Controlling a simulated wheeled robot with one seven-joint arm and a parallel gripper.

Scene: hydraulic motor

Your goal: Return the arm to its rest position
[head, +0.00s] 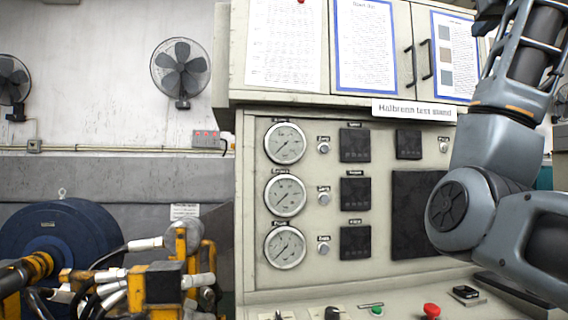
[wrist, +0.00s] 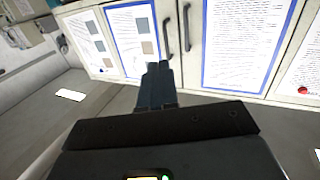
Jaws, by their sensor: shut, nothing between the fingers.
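My arm stands at the right of the head view, folded in front of the right side of a grey test stand (head: 345,285). My gripper is outside the head view. In the wrist view my gripper (wrist: 158,68) shows at the middle, its two dark fingers together and empty. Beyond the fingertips are the stand's upper cabinet doors (wrist: 183,80) with blue-framed sheets and dark handles. I cannot tell the exact gap between the fingertips and the doors.
The stand's panel carries round gauges (head: 285,143), dark displays and a red button (head: 431,310) on its lower ledge. A blue motor (head: 55,245) with yellow fittings and hoses stands at the left. Wall fans (head: 180,68) hang behind.

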